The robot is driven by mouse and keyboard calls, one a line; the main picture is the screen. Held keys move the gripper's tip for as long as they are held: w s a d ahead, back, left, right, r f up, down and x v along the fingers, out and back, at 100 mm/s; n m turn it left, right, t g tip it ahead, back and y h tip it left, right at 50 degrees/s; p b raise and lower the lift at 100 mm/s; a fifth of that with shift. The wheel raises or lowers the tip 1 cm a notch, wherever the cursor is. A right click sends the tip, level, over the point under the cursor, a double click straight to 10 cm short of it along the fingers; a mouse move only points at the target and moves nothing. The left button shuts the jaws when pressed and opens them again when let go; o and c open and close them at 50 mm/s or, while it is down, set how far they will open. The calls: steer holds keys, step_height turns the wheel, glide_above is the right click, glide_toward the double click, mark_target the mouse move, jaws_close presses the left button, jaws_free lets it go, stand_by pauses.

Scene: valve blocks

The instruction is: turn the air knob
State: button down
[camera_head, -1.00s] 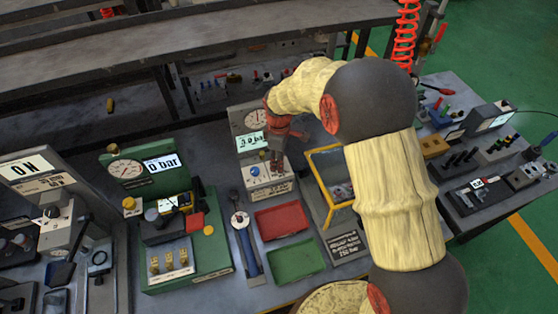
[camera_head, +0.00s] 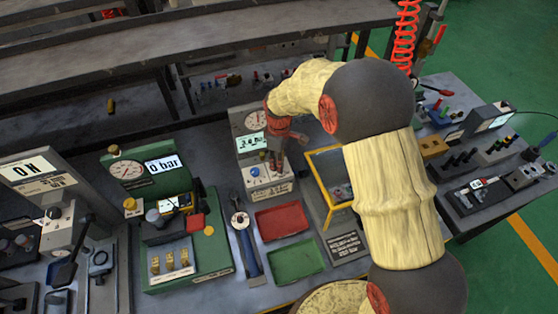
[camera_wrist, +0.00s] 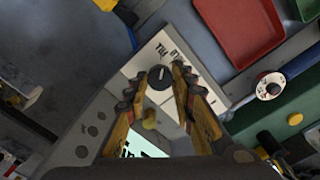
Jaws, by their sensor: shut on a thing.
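The air panel (camera_head: 273,190) is a grey block with a white plate, a round gauge (camera_head: 252,119) and a lit green-white display (camera_head: 251,142). In the wrist view, a round black knob (camera_wrist: 159,74) with a white pointer mark sits on the white plate (camera_wrist: 146,60) between my fingertips. My gripper (camera_head: 277,167) reaches down onto this panel from above, and it shows in the wrist view (camera_wrist: 160,86) shut on the black knob. My fingers hide the knob in the head view. A blue knob (camera_head: 255,171) stands to the left of my fingers.
A red tray (camera_head: 282,221) and a green tray (camera_head: 296,261) lie in front of the panel. A blue-handled tool (camera_head: 248,250) lies left of them. A green gauge board (camera_head: 212,267) stands further left, and a yellow-framed bin (camera_head: 311,176) stands right.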

steer(key=m+p, duration=0.1)
steer(key=m, duration=0.3)
steer(key=shift+m+p, duration=0.65)
steer(key=shift+m, duration=0.95)
steer(key=c, duration=1.5)
jaws_free()
steer(key=shift+r, duration=0.1)
step_height(320, 180, up, 12)
steer(key=shift+m, duration=0.3)
